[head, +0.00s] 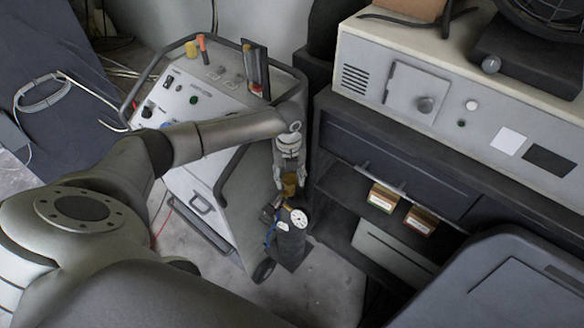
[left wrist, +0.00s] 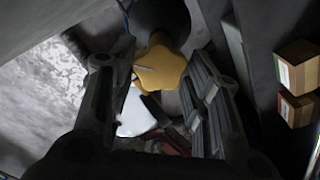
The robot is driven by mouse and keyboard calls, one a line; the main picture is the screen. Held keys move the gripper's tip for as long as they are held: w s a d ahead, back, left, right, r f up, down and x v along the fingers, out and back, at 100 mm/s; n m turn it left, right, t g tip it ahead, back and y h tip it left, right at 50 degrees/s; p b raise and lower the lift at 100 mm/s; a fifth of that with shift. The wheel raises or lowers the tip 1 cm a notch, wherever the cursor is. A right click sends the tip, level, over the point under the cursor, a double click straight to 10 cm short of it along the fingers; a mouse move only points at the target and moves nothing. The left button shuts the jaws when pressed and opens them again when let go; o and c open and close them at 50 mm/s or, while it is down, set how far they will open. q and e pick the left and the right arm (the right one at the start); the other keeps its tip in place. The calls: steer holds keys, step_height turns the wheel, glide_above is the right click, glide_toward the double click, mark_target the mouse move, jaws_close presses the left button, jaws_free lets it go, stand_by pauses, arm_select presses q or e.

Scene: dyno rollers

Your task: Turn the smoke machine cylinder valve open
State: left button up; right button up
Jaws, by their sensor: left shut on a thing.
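The smoke machine (head: 205,130) is a light grey wheeled cabinet with knobs and a black handle rail. A dark cylinder (head: 291,245) with a round white gauge (head: 298,218) stands upright at its right side. The cylinder valve (head: 290,184) is a yellow knob on top. In the left wrist view the yellow star-shaped knob (left wrist: 160,67) sits between the fingers. My left gripper (head: 290,178) reaches down from above and is shut on the knob. Part of the knob is hidden by the fingers in the head view. My right gripper is not in view.
A dark shelf unit (head: 345,180) with two small boxes (head: 383,198) stands close to the right of the cylinder. A grey control cabinet (head: 440,95) is on top. A dark grey case (head: 500,285) fills the lower right. Some floor (head: 325,275) is clear below.

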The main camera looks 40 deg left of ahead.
arm_select(q)
steer(key=n, duration=0.1)
steer(key=n+p, duration=0.1)
steer(key=n, duration=0.3)
steer(key=shift+w+a+r+p, duration=0.1)
steer(key=shift+w+r+p, duration=0.15)
steer(key=shift+w+p, duration=0.05)
stand_by(0.4)
steer(key=o, duration=0.9)
steer(key=shift+o, duration=0.6)
steer(key=shift+f, duration=0.25)
steer(key=shift+s, duration=0.15)
